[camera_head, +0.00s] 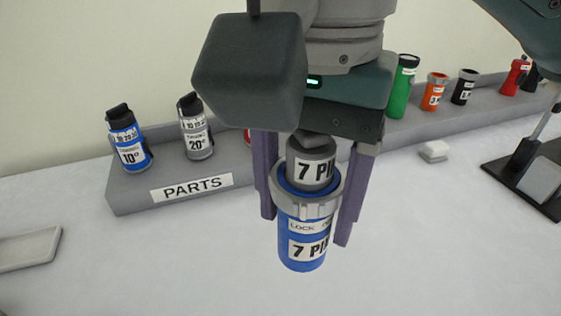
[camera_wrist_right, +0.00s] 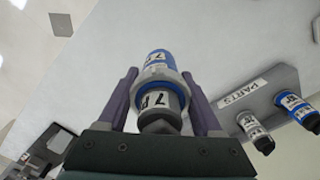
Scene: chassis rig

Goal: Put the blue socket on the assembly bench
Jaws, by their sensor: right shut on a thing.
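The blue socket (camera_head: 302,250) has a grey lock ring and a "7 PI..." label. A grey plug-like part (camera_head: 312,170) with a similar label sits in its top. My right gripper (camera_head: 306,226) is shut on the blue socket, its purple fingers on both sides of the ring. The socket hangs nearly upright over the white bench (camera_head: 200,270); a gap beneath it is hard to judge. In the right wrist view, the socket (camera_wrist_right: 158,60) shows between the fingers. My left gripper is not in view.
A grey "PARTS" rack (camera_head: 125,196) behind carries a blue connector (camera_head: 128,148), a grey one (camera_head: 196,138), a green one (camera_head: 400,92) and others. A white block (camera_head: 433,151) and a dark stand (camera_head: 500,168) are right. A pale tray (camera_head: 28,250) lies left. The front bench is clear.

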